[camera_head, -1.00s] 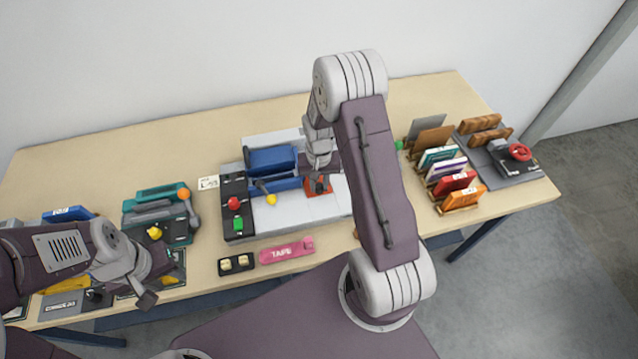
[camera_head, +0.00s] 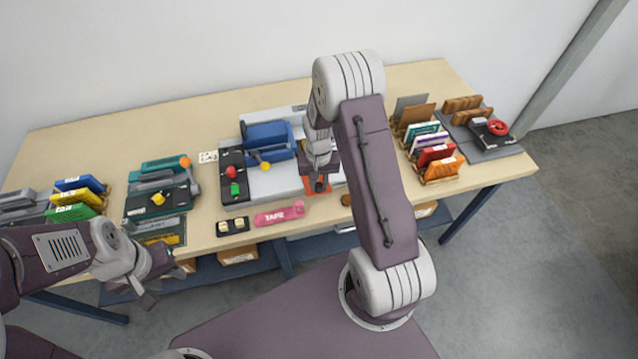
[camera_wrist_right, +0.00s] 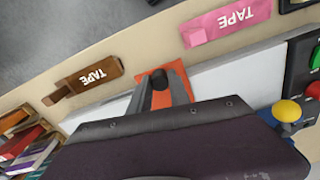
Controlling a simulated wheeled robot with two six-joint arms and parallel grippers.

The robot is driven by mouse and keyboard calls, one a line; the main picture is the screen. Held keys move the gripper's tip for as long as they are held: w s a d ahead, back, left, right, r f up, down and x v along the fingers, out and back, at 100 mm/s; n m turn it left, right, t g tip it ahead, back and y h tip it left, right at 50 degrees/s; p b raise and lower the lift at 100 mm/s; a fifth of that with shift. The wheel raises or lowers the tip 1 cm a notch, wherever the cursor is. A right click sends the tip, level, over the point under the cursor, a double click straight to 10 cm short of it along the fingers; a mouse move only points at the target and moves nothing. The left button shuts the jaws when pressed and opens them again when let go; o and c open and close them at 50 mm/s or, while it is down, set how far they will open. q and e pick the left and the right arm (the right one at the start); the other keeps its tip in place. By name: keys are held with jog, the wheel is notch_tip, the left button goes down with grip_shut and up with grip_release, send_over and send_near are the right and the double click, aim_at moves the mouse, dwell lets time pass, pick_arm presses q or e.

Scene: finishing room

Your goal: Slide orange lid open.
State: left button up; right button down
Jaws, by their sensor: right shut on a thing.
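The orange lid (camera_head: 318,187) lies on the right part of the grey-white machine (camera_head: 277,181); my right arm and gripper hide part of it. My right gripper (camera_head: 319,184) points down onto it, shut on a small black knob at the lid. In the right wrist view the orange lid (camera_wrist_right: 176,84) shows around the fingers, and the black knob (camera_wrist_right: 159,79) sits between the fingertips. My left gripper (camera_head: 149,290) hangs in front of the table's front edge, away from the lid; whether it is open is hard to tell.
The machine has a blue block (camera_head: 268,135) and a black panel with a red button (camera_head: 230,171). A pink tape piece (camera_head: 279,214) lies in front of it, and a brown one (camera_wrist_right: 91,79) beside that. Coloured cards (camera_head: 436,155) stand in racks to the right.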

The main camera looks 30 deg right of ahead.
jog(key=shift+w+f, duration=0.1)
jog(key=shift+w, duration=0.05)
jog(key=c, duration=1.2)
grip_release()
notch_tip(320, 180, up, 9)
jog(key=shift+b, duration=0.45)
